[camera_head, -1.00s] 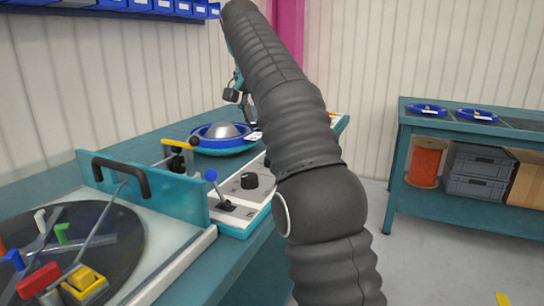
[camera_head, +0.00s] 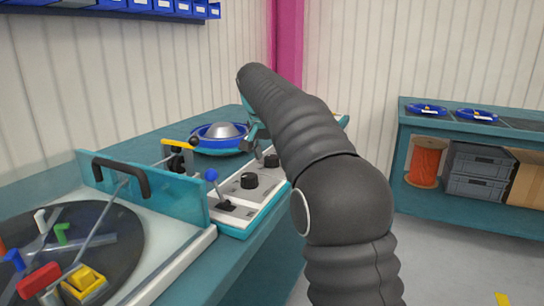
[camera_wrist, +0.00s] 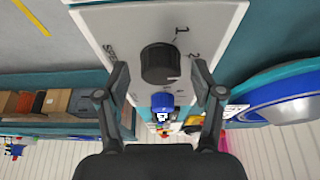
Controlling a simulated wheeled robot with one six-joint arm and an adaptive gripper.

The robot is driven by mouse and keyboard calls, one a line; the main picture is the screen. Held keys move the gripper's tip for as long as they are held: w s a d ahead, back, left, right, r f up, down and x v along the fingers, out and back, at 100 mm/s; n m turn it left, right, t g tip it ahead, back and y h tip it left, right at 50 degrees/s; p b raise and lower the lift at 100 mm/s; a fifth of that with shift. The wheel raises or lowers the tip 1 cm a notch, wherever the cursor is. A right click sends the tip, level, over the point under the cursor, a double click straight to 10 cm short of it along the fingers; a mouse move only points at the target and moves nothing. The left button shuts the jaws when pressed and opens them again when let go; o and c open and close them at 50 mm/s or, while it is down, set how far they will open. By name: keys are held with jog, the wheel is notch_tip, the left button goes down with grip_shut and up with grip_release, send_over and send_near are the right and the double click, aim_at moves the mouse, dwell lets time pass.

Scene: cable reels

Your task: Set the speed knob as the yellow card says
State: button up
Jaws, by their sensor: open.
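The black speed knob (camera_wrist: 160,62) stands on a pale panel (camera_wrist: 215,20) in the wrist view. A small white mark shows near its lower right edge. The printed figures 1 and 2 are at its upper right, and partly cut lettering is at its left. My gripper (camera_wrist: 160,76) is open, one finger on each side of the knob with gaps, not visibly touching it. In the head view two black knobs, a nearer one (camera_head: 249,181) and a farther one (camera_head: 271,160), show on the control box; my gripper is mostly hidden by my arm. I cannot make out the yellow card.
A lever with a blue ball (camera_head: 211,174) stands beside the nearer knob. A blue reel dish (camera_head: 222,135) is behind the box. A turntable (camera_head: 85,235) with coloured clamps is at left. Another bench (camera_head: 450,205) stands across the aisle at right.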

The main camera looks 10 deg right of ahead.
jog(key=shift+w+d+f, duration=0.1)
jog(key=shift+f, duration=0.15)
